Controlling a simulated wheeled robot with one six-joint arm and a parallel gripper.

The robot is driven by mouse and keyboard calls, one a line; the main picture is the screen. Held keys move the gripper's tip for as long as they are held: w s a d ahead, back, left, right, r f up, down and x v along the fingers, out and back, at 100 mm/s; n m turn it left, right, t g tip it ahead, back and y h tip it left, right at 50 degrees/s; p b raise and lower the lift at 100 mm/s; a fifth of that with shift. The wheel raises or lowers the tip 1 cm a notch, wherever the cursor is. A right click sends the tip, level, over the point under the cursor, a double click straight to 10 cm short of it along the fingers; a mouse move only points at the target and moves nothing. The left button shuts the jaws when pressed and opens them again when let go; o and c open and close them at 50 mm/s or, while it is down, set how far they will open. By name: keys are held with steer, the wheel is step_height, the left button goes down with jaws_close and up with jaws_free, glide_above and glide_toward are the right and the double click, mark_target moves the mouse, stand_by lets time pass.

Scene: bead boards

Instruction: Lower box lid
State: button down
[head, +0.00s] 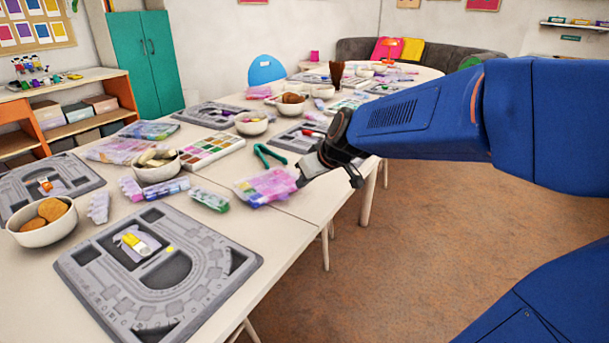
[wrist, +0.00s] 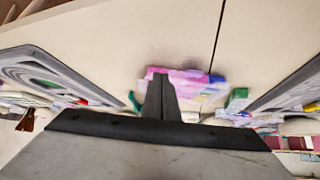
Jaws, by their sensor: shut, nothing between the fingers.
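A translucent pink and purple bead box (head: 266,187) lies at the right edge of the near table. Its lid looks down or nearly so, but I cannot tell whether it is fully closed. My gripper (head: 301,178) is shut and empty, right at the box's right end. I cannot tell whether it touches the box. In the wrist view my gripper (wrist: 160,80) is in front of the box (wrist: 194,84) and hides part of it.
A green bead tube (head: 209,199), green pliers (head: 266,155) and a bowl (head: 157,168) lie around the box. An open bead tray (head: 211,150) is behind. The floor to the right is clear.

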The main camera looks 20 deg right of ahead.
steer(key=shift+s+f, duration=0.1)
steer(key=shift+f, duration=0.3)
stand_by(0.3)
